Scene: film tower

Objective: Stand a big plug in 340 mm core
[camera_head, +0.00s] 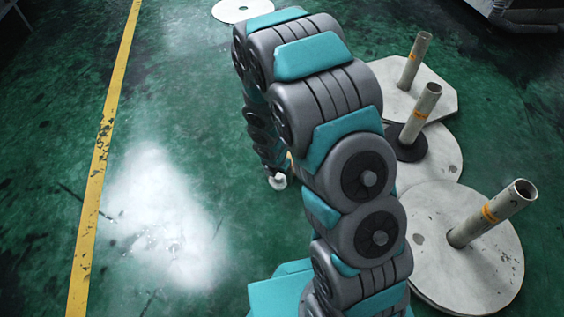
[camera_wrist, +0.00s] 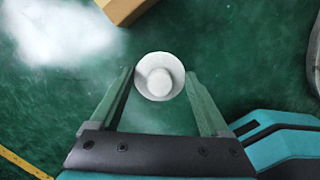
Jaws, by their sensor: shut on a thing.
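In the wrist view, a white round plug (camera_wrist: 146,88) with a raised round middle sits between the fingertips of my gripper (camera_wrist: 160,78). My gripper is shut on it, one finger on each side. In the head view, a small white piece (camera_head: 278,182), probably the plug, shows low beside my arm; most of my gripper there is hidden behind my arm. Three pale tube cores with orange labels stand at the right: a far one (camera_head: 413,62), a middle one (camera_head: 420,113) and a near one (camera_head: 493,213). I cannot read which is 340 mm.
The cores stand on pale flat plates, the nearest a large round one (camera_head: 455,275). A black ring (camera_head: 407,150) surrounds the middle core's foot. A cardboard box (camera_wrist: 125,8) is at the wrist view's top edge. A white disc (camera_head: 228,12) lies far off. Green floor at left is clear.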

